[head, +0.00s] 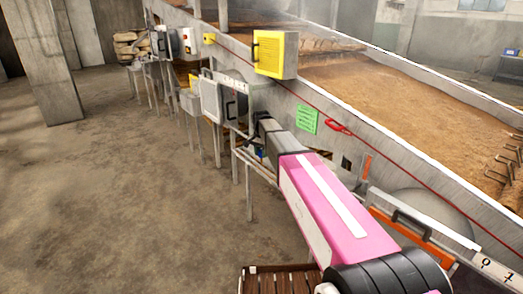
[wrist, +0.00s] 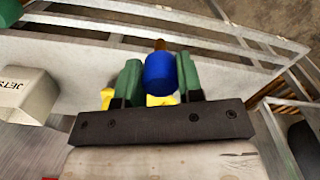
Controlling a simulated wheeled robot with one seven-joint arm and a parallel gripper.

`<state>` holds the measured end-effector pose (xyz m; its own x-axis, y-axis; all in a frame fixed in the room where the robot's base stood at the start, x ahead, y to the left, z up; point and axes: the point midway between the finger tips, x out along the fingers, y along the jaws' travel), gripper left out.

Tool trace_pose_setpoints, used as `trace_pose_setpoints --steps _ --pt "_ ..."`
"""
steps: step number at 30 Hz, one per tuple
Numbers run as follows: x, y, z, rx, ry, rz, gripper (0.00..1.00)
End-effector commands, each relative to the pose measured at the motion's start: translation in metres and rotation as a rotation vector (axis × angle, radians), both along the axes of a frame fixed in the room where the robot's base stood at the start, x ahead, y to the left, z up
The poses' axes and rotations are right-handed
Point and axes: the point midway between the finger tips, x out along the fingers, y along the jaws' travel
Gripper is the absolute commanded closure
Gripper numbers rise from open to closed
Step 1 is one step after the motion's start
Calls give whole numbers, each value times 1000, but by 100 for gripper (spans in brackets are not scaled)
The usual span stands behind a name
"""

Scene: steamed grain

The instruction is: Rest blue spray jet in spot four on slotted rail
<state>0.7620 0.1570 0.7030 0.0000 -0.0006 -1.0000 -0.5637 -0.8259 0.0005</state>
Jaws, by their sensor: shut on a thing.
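The blue spray jet (wrist: 160,72), a short blue cylinder with a brown tip, sits between the green fingers of my gripper (wrist: 159,80) in the wrist view. My gripper is shut on it. Yellow pieces show beside and below the blue part; I cannot tell whether they belong to the jet. In the head view, my pink and grey arm reaches toward a metal frame (head: 236,142) beside the long trough, and a small blue patch shows near its end. In the wrist view, a pale flat surface (wrist: 75,48) with metal bars lies beyond the jet. I cannot make out the rail's slots or their numbers.
A pale box marked JETS (wrist: 25,95) stands at the left in the wrist view. In the head view, a yellow box (head: 275,54), a green sheet (head: 307,119) and a red handle (head: 338,126) are on the trough wall. The floor at left is clear.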

Motion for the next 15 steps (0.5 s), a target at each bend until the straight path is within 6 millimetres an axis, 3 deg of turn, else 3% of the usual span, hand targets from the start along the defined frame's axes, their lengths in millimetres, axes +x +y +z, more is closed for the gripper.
trace_pose_setpoints --steps 6,15 --pt "0 0 -15 0 -1 1 89" --pt "0 0 -16 0 -1 1 89"
